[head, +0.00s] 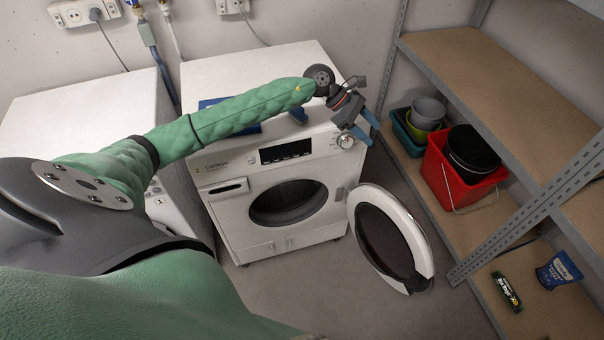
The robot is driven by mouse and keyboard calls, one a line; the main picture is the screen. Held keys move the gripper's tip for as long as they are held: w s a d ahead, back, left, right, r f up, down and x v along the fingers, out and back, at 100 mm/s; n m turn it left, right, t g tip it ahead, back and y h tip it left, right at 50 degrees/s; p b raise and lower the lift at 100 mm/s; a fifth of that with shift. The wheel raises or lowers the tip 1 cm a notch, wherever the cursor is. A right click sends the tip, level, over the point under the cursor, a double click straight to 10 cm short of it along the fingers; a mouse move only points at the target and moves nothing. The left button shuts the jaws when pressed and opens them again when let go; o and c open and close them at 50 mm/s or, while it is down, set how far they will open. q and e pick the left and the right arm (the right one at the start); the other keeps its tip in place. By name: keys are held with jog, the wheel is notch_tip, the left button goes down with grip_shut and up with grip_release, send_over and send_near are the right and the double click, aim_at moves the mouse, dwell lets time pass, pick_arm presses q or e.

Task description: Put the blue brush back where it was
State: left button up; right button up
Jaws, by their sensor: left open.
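A flat blue object (212,103) lies on top of the white washing machine (225,170), partly hidden behind my left arm. A small blue piece (298,115) shows near the machine's top front edge, just below my arm. I cannot tell which of these, if either, is the blue brush. My left gripper (365,130) is open, with nothing seen between its blue fingers. It is at the machine's front right top corner, by the dial, right of both blue objects. My right gripper is not in view.
The machine's round door (422,245) stands open to the right, over clear floor. A shelf unit (480,75) at the right holds a red bucket (437,170), other tubs, a blue pack (560,270) and a dark pack (506,291). A second white machine (85,115) stands left.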

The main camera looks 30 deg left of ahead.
pick_arm(q)
jog(key=d+f+n+t+h, duration=0.4)
jog(key=d+n+t, duration=0.5)
jog(key=n, duration=0.7)
jog(key=s+a+f+n+t+y, duration=0.1)
jog(key=s+a+f+n+y, duration=0.15)
jog(key=f+n+y, duration=0.4)
jog(key=s+a+f+n+t+y, duration=0.1)
jog(key=s+a+f+n+y, duration=0.15)
jog(key=f+n, duration=0.6)
jog(key=s+a+f+n+t+y, duration=0.2)
jog(key=a+f+n+y, duration=0.3)
jog(key=n, duration=0.4)
jog(key=s+d+f+n+g+y, duration=0.1)
jog(key=s+f+n+g, duration=0.6)
jog(key=s+f, duration=0.8)
jog(key=s+d+f+n+g, duration=0.2)
jog(key=s+f+g, duration=0.1)
jog(key=s, duration=0.6)
jog(key=s+d+f+n+g, duration=0.2)
jog(key=s+f+g, duration=0.1)
jog(key=s, duration=0.6)
jog(key=shift+s+f+h, duration=0.15)
jog(key=shift+f+h, duration=0.25)
